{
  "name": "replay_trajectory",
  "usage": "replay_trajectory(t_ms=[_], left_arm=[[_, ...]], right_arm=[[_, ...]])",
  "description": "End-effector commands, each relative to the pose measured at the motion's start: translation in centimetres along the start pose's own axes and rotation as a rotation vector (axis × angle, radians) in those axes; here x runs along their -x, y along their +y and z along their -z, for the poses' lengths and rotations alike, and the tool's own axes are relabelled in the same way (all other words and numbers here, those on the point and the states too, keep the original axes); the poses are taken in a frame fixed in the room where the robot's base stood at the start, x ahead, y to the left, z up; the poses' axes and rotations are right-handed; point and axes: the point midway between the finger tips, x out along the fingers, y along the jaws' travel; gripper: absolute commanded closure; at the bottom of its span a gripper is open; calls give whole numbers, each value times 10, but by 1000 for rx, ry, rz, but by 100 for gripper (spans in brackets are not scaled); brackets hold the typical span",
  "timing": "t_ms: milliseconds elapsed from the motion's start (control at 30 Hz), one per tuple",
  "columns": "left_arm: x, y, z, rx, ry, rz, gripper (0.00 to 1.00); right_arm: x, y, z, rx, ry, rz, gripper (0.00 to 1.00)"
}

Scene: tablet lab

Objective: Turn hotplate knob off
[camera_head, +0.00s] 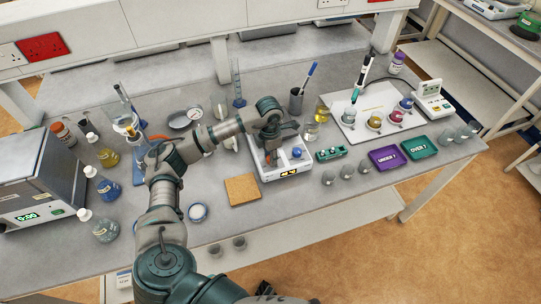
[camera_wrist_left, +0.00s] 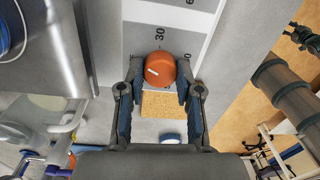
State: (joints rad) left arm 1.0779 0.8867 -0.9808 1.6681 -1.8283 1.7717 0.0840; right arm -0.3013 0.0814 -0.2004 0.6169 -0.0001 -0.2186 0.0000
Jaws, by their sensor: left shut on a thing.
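The hotplate (camera_head: 258,168) is a pale box with a lit yellow display, near the middle of the bench in the head view. A blue knob (camera_head: 297,153) shows on its right side. My left gripper (camera_head: 270,157) reaches down over the hotplate and hides part of its top. In the left wrist view, an orange round knob (camera_wrist_left: 160,69) with a short white mark sits between the two fingers, and the gripper is shut on it. Printed scale numbers, including 30, show beside it. My right gripper is not in view.
A cork mat (camera_head: 242,189) lies in front of the hotplate. A green rack (camera_head: 331,153) and small beakers stand to its right. A purple tray (camera_head: 386,158) and a green tray (camera_head: 419,147) lie farther right. Several flasks and an oven (camera_head: 40,183) are at left.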

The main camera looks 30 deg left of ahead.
Motion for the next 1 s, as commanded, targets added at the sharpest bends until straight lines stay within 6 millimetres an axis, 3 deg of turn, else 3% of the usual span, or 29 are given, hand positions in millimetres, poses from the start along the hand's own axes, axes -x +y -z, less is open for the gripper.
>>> replay_trajectory(t_ms=[500, 1000], left_arm=[[-2, 0, 1, 382, -14, -1, 100], [-2, 0, 1, 481, -18, -1, 100]], right_arm=[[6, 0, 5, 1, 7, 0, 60], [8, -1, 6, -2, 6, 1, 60]])
